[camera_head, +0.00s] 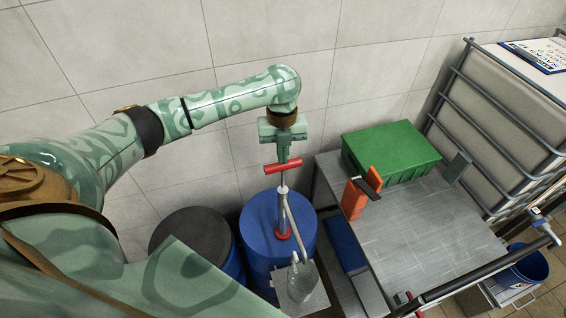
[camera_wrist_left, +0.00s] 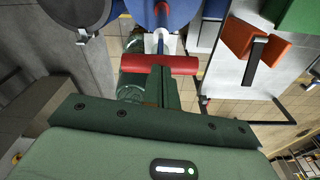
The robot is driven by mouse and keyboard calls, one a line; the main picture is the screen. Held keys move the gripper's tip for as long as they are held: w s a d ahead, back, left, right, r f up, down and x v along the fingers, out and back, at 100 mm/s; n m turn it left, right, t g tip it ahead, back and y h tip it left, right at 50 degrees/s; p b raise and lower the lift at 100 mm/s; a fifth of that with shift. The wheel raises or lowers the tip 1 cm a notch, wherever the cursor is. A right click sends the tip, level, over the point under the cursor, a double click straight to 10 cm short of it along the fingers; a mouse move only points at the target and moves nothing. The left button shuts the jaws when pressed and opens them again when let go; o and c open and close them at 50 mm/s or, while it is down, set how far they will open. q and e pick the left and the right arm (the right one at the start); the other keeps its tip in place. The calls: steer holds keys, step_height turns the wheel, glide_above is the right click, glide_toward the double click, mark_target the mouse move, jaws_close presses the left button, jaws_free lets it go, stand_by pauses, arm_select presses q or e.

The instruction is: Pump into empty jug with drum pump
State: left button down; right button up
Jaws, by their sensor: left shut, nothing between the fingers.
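The drum pump rises from the blue drum (camera_head: 262,229), with a red T-handle (camera_head: 283,166) on top of its upright rod and a red collar (camera_head: 282,234) at the drum lid. Its pale spout pipe (camera_head: 295,222) slopes down towards a clear jug (camera_head: 301,283) on a small grey stand. My left gripper (camera_head: 282,153) is shut and empty, pointing down right at the T-handle; I cannot tell whether it touches. My right gripper is not in view.
A dark-lidded drum (camera_head: 190,237) stands left of the blue drum. To the right, a metal table (camera_head: 420,225) holds a green crate (camera_head: 390,150) and an orange block (camera_head: 354,197). A caged tank (camera_head: 510,110) stands far right, with a blue bucket (camera_head: 525,265) below. A tiled wall closes the back.

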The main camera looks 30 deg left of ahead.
arm_select(q)
step_height(320, 180, down, 7)
steer(key=b, duration=0.3)
steer(key=shift+s+f, duration=0.1)
steer(key=shift+f, duration=0.1)
steer(key=shift+a+r, duration=0.1)
steer(key=shift+r, duration=0.05)
steer(key=w+a+r+p, duration=0.1)
steer(key=w+r, duration=0.1)
steer(key=r, duration=0.6)
steer(key=w+a+r+p, duration=0.1)
steer(key=r+p, duration=0.1)
steer(key=r, duration=0.7)
steer(key=shift+w+a, duration=0.4)
stand_by(0.8)
